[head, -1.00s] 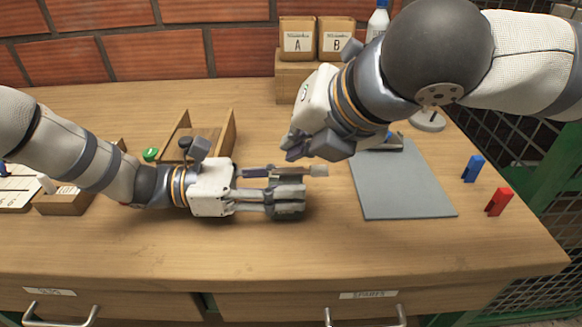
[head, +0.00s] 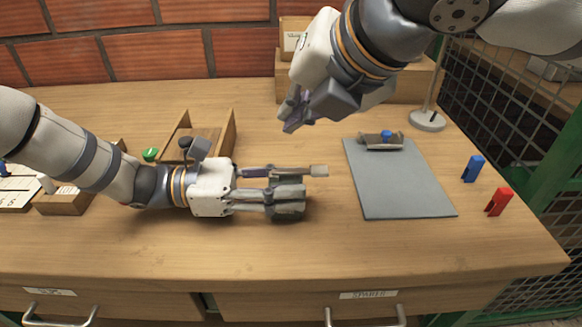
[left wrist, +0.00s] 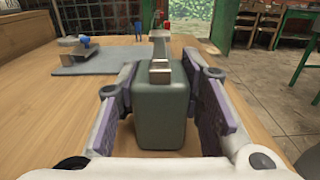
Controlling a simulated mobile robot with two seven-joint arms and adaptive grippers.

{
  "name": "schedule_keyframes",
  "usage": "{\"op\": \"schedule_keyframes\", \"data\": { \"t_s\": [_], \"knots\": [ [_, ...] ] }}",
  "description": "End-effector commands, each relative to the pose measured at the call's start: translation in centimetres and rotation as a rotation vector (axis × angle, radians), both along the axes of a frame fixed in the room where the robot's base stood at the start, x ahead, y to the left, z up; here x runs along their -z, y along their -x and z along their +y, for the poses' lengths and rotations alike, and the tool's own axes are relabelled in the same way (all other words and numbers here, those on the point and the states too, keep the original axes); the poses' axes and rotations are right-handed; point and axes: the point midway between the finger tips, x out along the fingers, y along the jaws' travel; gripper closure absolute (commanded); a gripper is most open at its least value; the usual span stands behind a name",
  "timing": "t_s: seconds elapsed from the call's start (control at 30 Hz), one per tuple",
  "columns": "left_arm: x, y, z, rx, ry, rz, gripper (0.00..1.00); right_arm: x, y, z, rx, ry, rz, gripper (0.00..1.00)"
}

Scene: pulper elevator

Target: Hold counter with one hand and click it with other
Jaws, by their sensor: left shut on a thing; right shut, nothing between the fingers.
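The counter (head: 289,208) is a grey-green rounded block. In the left wrist view the counter (left wrist: 160,115) stands between the purple-padded fingers, with a metal piece on its top. My left gripper (head: 299,189) is shut on it, low over the middle of the table; I cannot tell whether the counter touches the wood. In the head view the fingers partly cover it. My right gripper (head: 296,112) is shut and empty, above and behind the counter, clear of it, with its fingers pointing down.
A grey clipboard (head: 400,185) lies to the right, with blue (head: 473,168) and red (head: 499,201) clips beyond it. A wooden tray (head: 229,137) is behind my left gripper. Wooden boxes stand at the back. The table front is clear.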

Motion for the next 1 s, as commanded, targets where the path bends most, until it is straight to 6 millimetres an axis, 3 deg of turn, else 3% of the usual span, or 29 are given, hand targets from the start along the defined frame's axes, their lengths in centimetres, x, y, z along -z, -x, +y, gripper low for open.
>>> {"op": "schedule_keyframes", "data": {
  "t_s": [0.03,0.07,0.17,0.47,0.8,1.0],
  "knots": [
    [0.0,0.0,0.0,0.0,0.0,0.0,0.95,0.0,0.0,0.0,0.0,0.0,0.0,1.0],
    [0.0,0.0,0.0,0.0,0.0,0.0,0.63,0.0,0.0,0.0,0.0,0.0,0.0,1.0],
    [0.0,0.0,0.0,0.0,0.0,0.0,0.42,0.0,0.0,0.0,0.0,0.0,0.0,1.0],
    [0.0,0.0,0.2,-0.001,0.0,0.0,0.42,0.0,0.0,0.0,0.0,0.0,0.0,1.0],
    [0.0,-0.1,6.4,-0.004,0.001,-0.002,0.42,0.0,0.0,0.0,0.0,0.0,0.0,1.0],
    [0.0,0.0,7.6,0.0,0.0,0.0,0.42,0.0,0.0,0.0,0.0,0.0,0.0,1.0]
  ]
}}
